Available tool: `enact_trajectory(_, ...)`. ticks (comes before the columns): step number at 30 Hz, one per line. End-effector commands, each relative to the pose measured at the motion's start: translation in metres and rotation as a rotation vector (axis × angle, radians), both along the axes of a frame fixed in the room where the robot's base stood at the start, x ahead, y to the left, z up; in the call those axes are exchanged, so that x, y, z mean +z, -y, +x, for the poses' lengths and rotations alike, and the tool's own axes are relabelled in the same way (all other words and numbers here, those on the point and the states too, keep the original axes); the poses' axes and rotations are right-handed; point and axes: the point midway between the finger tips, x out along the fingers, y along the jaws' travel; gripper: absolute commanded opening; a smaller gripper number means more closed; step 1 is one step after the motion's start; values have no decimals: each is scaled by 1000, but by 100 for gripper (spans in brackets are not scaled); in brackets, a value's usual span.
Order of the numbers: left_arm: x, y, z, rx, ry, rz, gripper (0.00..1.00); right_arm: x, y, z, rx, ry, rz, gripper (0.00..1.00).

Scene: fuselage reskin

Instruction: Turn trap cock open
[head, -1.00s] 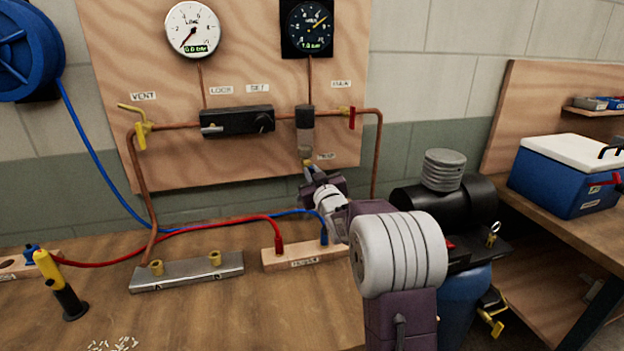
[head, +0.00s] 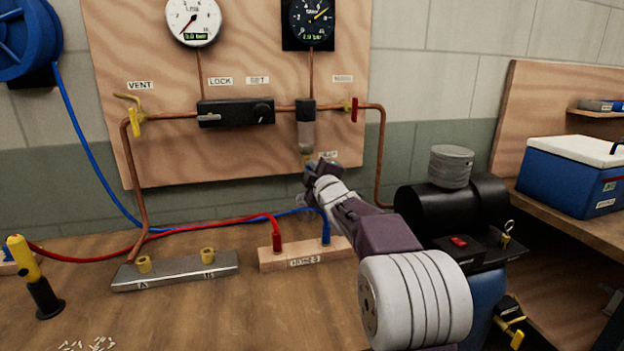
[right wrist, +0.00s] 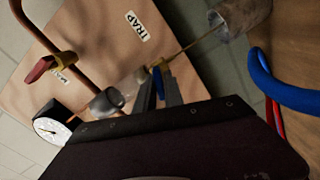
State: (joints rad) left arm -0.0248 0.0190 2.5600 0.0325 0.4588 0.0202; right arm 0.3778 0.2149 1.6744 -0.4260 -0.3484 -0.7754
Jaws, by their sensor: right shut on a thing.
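The trap cock (head: 307,160) is a small yellow piece under the clear trap bowl (head: 306,137) on the plywood panel. My right gripper (head: 311,174) is at the cock, just below the bowl, and hides most of it in the head view. In the right wrist view the fingertips (right wrist: 158,78) are close together on the cock's yellow handle (right wrist: 163,62). The TRAP label (right wrist: 137,26) shows beside it. A thin yellowish tube (right wrist: 195,42) runs from the cock towards a grey can (right wrist: 244,14). My left gripper is out of view.
The panel carries copper pipe, a yellow vent handle (head: 137,121), a black regulator (head: 236,112), a red valve handle (head: 354,110) and two gauges. Below are a hose block (head: 300,256) and a metal bar (head: 176,272). A black compressor (head: 450,205) stands to the right.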

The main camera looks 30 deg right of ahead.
Motion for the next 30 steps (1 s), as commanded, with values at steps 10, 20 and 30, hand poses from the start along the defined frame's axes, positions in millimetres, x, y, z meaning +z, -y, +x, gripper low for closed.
enact_trajectory(10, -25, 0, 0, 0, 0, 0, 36, -4, -1, 0, 0, -61, -250, 0)
enact_trajectory(20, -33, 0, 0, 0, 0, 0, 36, -3, 0, 0, 0, -91, -371, 0)
enact_trajectory(30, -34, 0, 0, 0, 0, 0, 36, -3, -1, 0, 1, -98, -397, 0)
